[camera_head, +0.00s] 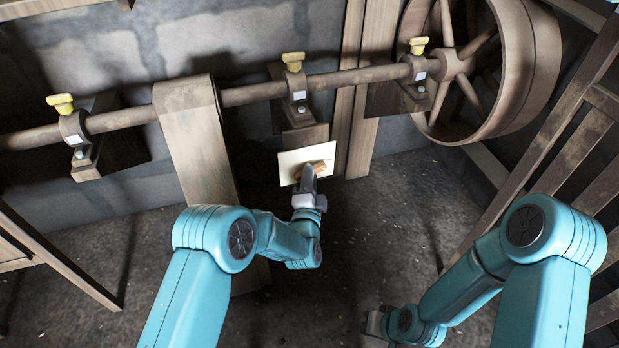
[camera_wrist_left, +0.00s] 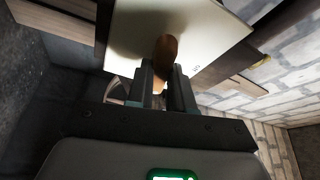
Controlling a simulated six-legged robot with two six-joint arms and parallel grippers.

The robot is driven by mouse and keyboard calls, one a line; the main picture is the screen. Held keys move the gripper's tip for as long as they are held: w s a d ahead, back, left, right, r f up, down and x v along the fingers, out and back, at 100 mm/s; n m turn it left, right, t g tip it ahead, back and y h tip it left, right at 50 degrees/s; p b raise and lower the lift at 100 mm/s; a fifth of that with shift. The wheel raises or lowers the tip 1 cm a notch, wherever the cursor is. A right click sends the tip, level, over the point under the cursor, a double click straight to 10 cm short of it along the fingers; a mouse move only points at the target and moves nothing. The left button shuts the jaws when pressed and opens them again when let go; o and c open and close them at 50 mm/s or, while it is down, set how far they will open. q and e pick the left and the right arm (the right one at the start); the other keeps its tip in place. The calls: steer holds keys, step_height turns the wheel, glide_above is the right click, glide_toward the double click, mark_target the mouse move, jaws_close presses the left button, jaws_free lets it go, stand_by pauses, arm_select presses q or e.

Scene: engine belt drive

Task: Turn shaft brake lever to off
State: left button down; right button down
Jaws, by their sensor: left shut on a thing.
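The shaft brake lever (camera_head: 316,167) is a short brown wooden handle in front of a cream plate (camera_head: 290,162) below the middle shaft bearing. My left gripper (camera_head: 308,180) is at the lever, shut on it. In the left wrist view the lever (camera_wrist_left: 166,50) stands between the two dark fingers (camera_wrist_left: 166,85), with the cream plate (camera_wrist_left: 215,25) behind it. Small dark lettering shows on the plate but is too small to read surely. My right gripper (camera_head: 378,325) is low at the bottom of the head view, away from the lever; its fingers cannot be made out.
A horizontal shaft (camera_head: 255,92) runs along the wall through bearings with yellow caps (camera_head: 293,58). A flat belt (camera_head: 200,140) hangs over it on the left, close to my left arm. A large wooden pulley (camera_head: 520,70) is at upper right. Wooden rails (camera_head: 570,140) stand at right. The floor (camera_head: 400,220) between is clear.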

arm_select(q)
steer(key=n+y, duration=0.2)
steer(key=n, duration=0.4)
steer(key=n+t+y, duration=0.1)
steer(key=n+y, duration=0.2)
steer(key=n, duration=0.3)
steer(key=d+n+t+y, duration=0.1)
steer(key=n+y, duration=0.2)
steer(key=n, duration=0.4)
steer(key=shift+w+f, duration=0.15)
steer(key=shift+f, duration=0.15)
steer(key=shift+n, duration=0.3)
steer(key=c, duration=1)
jaws_free()
steer(key=shift+a+f, duration=0.1)
